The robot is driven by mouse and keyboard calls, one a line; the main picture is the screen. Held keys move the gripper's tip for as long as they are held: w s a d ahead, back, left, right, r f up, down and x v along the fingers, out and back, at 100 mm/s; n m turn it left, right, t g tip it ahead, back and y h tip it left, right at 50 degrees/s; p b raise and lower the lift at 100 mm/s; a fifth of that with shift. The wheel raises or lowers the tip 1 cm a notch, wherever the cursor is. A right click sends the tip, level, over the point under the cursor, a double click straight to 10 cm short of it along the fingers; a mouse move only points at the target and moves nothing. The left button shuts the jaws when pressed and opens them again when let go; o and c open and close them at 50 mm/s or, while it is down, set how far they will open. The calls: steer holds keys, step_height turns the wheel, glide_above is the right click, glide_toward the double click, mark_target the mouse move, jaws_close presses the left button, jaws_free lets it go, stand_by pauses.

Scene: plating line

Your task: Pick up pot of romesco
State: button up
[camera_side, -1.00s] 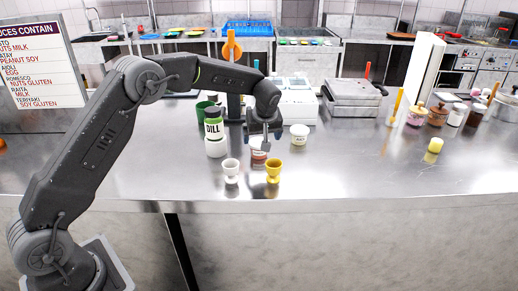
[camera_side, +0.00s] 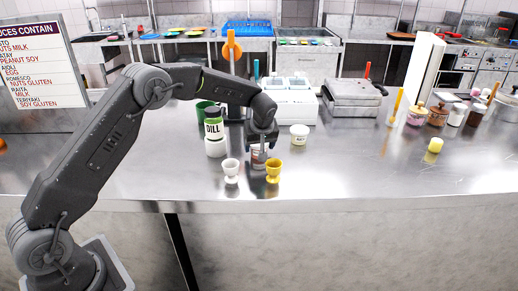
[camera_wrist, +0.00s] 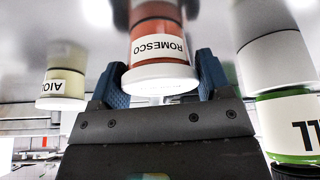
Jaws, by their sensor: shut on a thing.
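The pot of romesco (camera_wrist: 162,42) is a small reddish pot with a white lid and a label reading ROMESCO. In the wrist view it sits between the blue fingers of my gripper (camera_wrist: 158,88), which is shut on it. In the side view the pot (camera_side: 259,158) stands on the steel counter, partly hidden by my gripper (camera_side: 260,145), which reaches down over it from above. I cannot tell any gap between the pot and the counter.
A white egg cup (camera_side: 231,170) and a yellow egg cup (camera_side: 273,172) stand close in front. A DILL jar (camera_side: 214,132) is just left, an AIOLI pot (camera_side: 299,134) just right. The counter's right middle is mostly clear.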

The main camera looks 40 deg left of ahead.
steer(key=shift+c, duration=0.7)
